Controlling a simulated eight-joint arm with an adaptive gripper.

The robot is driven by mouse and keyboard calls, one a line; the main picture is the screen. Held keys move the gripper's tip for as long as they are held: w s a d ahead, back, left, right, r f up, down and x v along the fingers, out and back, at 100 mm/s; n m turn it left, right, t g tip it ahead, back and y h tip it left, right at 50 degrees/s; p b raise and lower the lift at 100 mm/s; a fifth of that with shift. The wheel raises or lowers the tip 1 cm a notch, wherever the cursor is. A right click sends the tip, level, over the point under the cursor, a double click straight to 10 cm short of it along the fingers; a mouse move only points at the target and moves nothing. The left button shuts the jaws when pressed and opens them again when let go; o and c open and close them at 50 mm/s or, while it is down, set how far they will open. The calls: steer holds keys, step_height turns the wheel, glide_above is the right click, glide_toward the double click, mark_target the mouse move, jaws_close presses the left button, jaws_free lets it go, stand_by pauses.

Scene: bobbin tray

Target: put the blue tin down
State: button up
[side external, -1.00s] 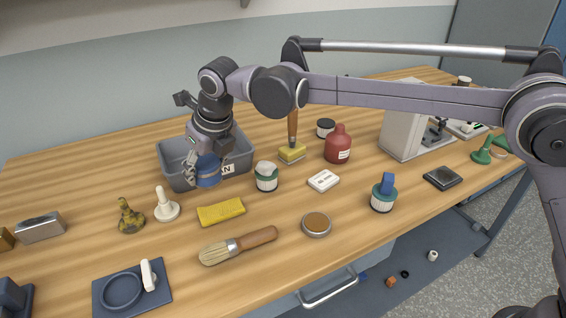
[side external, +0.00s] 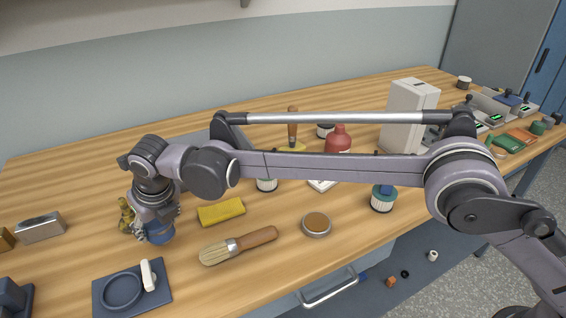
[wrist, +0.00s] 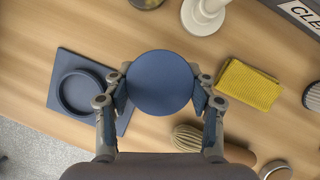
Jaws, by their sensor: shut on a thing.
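The blue tin (wrist: 160,83) is round with a flat, plain lid. It is held between the fingers of my gripper (wrist: 160,95), which are shut on its two sides. In the side external view the blue tin (side external: 159,234) hangs under my gripper (side external: 152,222), low near the bench; I cannot tell whether it touches. A dark blue square plate with a round ring recess (side external: 165,295) lies in front of it, and to the left of the tin in the wrist view (wrist: 60,65). The ring is empty.
A yellow cloth (side external: 221,212) and a wooden-handled brush (side external: 238,246) lie right of the tin. An olive-yellow object (side external: 124,213) stands close behind my gripper. A white upright handle (side external: 148,275) stands on the plate's right side. A metal block (side external: 40,227) lies left.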

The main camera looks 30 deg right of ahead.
mark_target(162, 235)
steer(key=shift+f, duration=1.4)
steer(key=shift+f, duration=0.45)
steer(key=o, duration=1.6)
